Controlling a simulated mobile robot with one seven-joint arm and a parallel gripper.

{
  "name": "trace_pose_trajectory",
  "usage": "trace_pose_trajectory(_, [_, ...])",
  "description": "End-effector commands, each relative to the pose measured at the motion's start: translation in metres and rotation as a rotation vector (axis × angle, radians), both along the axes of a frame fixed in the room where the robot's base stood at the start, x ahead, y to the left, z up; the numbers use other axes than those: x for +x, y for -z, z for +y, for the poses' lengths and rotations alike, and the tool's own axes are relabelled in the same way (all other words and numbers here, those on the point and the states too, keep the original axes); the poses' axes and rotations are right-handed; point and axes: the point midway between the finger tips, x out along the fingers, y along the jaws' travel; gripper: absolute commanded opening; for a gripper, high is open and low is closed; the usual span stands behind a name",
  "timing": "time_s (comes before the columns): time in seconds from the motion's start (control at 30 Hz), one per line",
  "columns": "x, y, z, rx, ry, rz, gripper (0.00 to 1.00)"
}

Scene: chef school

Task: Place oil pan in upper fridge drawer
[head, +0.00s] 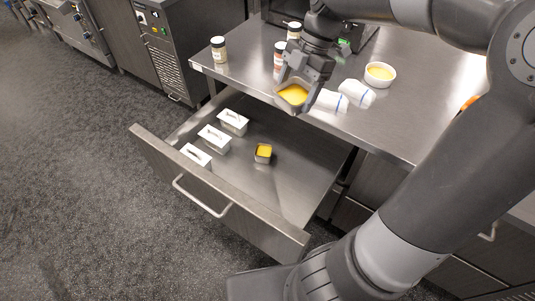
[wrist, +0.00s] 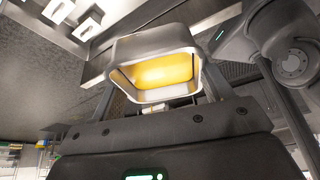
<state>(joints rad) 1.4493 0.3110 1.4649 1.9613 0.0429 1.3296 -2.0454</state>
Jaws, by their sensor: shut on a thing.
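My gripper (head: 300,88) is shut on a small metal oil pan (head: 292,94) with yellow oil in it. It holds the pan above the counter's front edge, near the back of the open drawer. In the wrist view the oil pan (wrist: 158,62) sits between the two fingers, its yellow contents showing. The upper fridge drawer (head: 222,207) is pulled out below. Inside it, several white lidded containers (head: 214,138) stand along the left, and a small pan with yellow contents (head: 263,153) stands near the middle.
The steel counter (head: 424,112) holds a white bowl with yellow contents (head: 380,74), rolled white towels (head: 357,93) and jars (head: 219,49). The drawer floor is bare to the right and front of the small pan. Open floor lies left of the drawer.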

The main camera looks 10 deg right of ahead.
Motion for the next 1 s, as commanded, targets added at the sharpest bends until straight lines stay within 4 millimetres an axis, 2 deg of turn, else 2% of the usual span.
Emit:
trace_pose_trajectory(0.3, [-0.038,0.008,0.025,-0.002,-0.289,0.0,0.35])
trace_pose_trajectory(0.6, [-0.038,0.039,0.026,0.002,-0.292,0.0,0.35])
trace_pose_trajectory(0.8, [-0.038,0.073,0.027,0.004,-0.292,0.0,0.35])
trace_pose_trajectory(1.0, [-0.039,0.133,0.028,0.006,-0.294,0.004,0.35])
